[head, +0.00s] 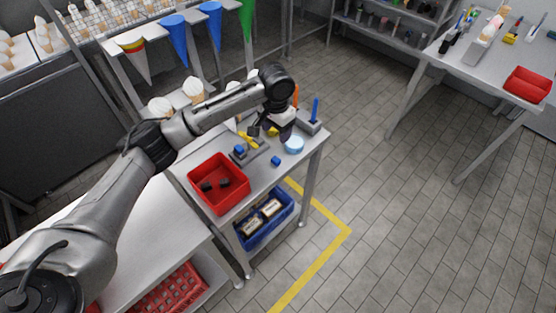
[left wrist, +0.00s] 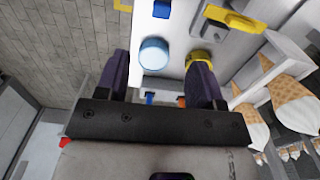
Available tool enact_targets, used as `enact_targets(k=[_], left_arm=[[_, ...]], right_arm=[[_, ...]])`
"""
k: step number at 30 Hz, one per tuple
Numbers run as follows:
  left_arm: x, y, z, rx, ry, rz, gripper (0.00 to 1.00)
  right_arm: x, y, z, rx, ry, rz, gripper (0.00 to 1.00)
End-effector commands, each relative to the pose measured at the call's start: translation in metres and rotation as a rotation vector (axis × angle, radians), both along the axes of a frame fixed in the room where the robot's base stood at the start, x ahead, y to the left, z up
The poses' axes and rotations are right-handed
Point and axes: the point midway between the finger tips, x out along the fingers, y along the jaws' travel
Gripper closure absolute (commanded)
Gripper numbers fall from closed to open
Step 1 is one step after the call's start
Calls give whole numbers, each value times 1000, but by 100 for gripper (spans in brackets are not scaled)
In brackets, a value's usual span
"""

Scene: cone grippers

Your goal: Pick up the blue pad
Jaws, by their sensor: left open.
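A small blue pad (head: 276,161) lies flat on the small metal table near its right side. It also shows at the top of the left wrist view (left wrist: 162,9). A second blue piece (head: 239,150) sits on a grey fixture (head: 250,152) to its left. My left gripper (head: 279,130) is above the back part of the table, beyond the blue pad and apart from it. In the left wrist view its two dark fingers (left wrist: 162,68) are spread, with nothing held between them. My right gripper does not show.
A light-blue round object (head: 294,145) and a yellow piece (head: 248,139) are near the left gripper. A red bin (head: 207,203) with black pieces stands at the table's front. A holder with a blue post (head: 315,108) stands at the back. Floor to the right is clear.

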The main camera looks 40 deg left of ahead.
Motion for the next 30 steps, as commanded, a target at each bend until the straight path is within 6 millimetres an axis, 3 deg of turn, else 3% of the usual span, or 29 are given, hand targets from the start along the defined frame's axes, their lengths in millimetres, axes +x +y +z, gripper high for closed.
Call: enact_targets(k=[15,30], left_arm=[[0,0,-75,2,-1,29,38],[3,2,-103,3,-2,28,38]], right_arm=[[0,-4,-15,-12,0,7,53],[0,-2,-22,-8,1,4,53]])
